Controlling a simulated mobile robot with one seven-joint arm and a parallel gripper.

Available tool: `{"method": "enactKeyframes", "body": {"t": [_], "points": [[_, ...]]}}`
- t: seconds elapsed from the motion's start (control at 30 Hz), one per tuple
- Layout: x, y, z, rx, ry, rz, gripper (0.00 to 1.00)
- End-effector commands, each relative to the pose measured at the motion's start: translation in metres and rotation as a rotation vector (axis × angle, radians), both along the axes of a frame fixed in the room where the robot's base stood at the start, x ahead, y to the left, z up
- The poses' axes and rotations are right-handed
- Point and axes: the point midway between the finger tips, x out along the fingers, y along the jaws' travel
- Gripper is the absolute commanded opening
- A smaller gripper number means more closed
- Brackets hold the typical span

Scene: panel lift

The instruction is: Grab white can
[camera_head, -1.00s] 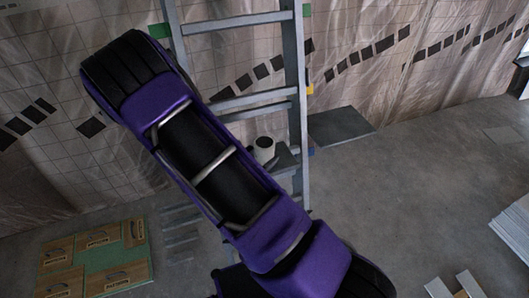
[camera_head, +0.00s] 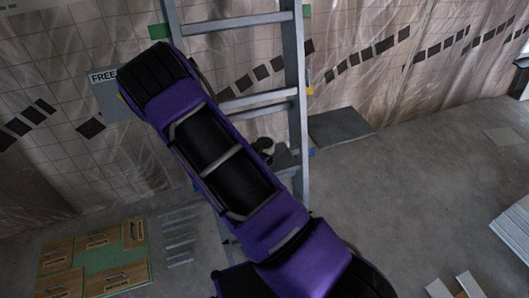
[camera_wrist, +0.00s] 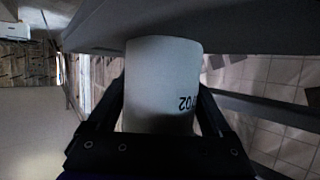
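The white can (camera_wrist: 162,85), with dark lettering "02" on its side, fills the middle of the wrist view. My gripper (camera_wrist: 162,100) has one dark finger on each side of it, both very close to its wall. I cannot tell whether the fingers press on it. In the head view the can (camera_head: 270,151) is a small pale patch beside my purple arm, at the ladder's shelf. A dark part of my gripper (camera_head: 262,144) partly covers it there.
A grey stepladder (camera_head: 303,110) stands around the can, with a dark shelf (camera_head: 287,161) beside it. Tiled wall under plastic sheeting is behind. Boxes on a green pallet (camera_head: 98,262) lie lower left.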

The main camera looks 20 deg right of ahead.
Motion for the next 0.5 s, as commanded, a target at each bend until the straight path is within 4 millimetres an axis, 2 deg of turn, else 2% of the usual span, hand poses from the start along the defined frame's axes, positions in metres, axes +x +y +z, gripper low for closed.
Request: {"method": "enactKeyframes", "body": {"t": [0.03, 0.07, 0.37, 0.4, 0.5], "points": [[-0.0001, 0.0001, 0.0, 0.0, 0.0, 0.0, 0.73], [0.0, 0.0, 0.0001, 0.0, 0.0, 0.0, 0.68], [-0.0001, 0.0002, 0.0002, 0.0, 0.0, 0.0, 0.14], [0.0001, 0.0, 0.0007, 0.0, -0.001, 0.0, 0.11], [0.0001, 0.0, 0.0007, 0.0, -0.001, 0.0, 0.11]]}}
